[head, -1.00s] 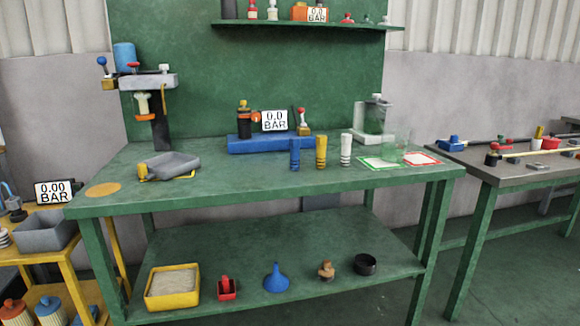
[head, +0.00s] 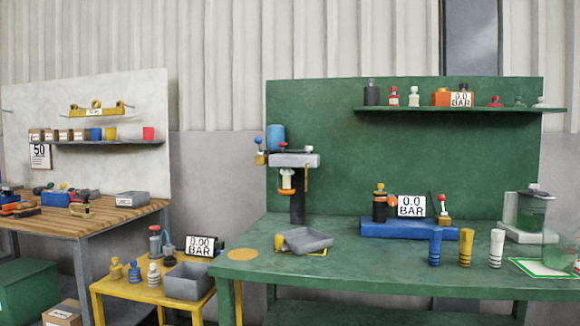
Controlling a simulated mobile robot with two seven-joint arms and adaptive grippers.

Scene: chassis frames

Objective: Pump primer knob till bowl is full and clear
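A filter assembly stands on a dark post at the left of the green bench (head: 380,262). It has a grey head (head: 296,160) with a blue canister (head: 277,137) on top, a small red knob (head: 283,147) and a blue ball-ended part (head: 258,141) at its left. A pale bowl (head: 287,178) with an orange ring hangs under the head. I cannot tell which knob is the primer, nor the bowl's fill or clarity at this size. Neither gripper is in view.
A blue block with a 0.0 BAR display (head: 412,206) stands mid-bench, behind blue, yellow and white cylinders. A clear jar (head: 558,245) is at the right. A yellow side table (head: 130,289) and a wooden bench (head: 90,210) are at the left. The bench's front left is mostly clear.

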